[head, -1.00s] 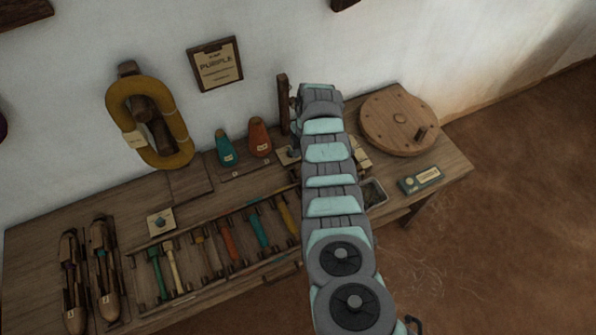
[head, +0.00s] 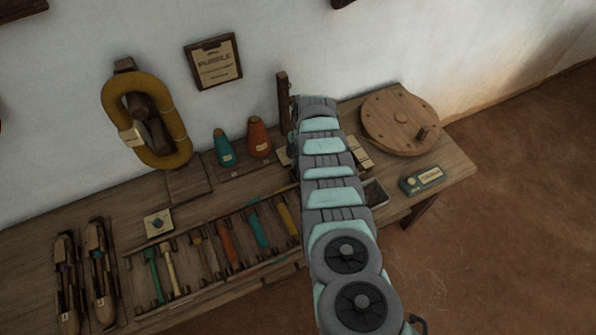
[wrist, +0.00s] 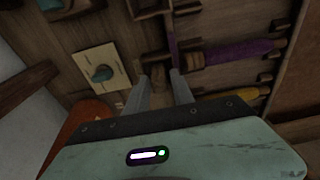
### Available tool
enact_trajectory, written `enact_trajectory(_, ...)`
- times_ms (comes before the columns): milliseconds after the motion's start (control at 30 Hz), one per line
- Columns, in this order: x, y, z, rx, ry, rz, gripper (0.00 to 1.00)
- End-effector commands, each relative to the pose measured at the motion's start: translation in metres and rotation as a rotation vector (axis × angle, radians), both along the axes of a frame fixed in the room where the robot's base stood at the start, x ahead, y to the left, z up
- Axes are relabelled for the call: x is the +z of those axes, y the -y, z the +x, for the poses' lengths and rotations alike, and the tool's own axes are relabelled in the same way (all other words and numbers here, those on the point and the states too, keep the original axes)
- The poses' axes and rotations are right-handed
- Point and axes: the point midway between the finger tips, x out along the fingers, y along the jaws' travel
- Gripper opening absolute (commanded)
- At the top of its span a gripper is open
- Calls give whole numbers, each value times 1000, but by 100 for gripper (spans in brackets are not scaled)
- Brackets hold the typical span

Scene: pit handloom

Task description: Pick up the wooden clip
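My gripper (wrist: 160,78) shows in the wrist view with its two grey fingers apart, pointing down at the table. A brown wooden piece (wrist: 155,69) lies just beyond and between the fingertips; I cannot tell whether it is the wooden clip or part of the bobbin rack. In the head view my arm hides the gripper and the table under it. Pale wooden pieces (head: 360,153) show just right of my arm, too small to identify. I see nothing held between the fingers.
A purple bobbin (wrist: 240,51) and yellow bobbin (wrist: 236,95) lie beside the fingers. A card with a teal piece (wrist: 100,72) is left of them. An orange cone (head: 258,137), teal cone (head: 225,148) and round wooden disc (head: 402,121) stand on the table (head: 440,160).

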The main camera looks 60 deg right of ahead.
Motion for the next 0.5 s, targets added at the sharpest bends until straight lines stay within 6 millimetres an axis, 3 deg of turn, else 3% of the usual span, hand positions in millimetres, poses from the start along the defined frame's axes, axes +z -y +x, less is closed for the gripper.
enact_trajectory(333,0,0,0,0,0,0,0)
enact_trajectory(500,0,0,0,0,0,0,0)
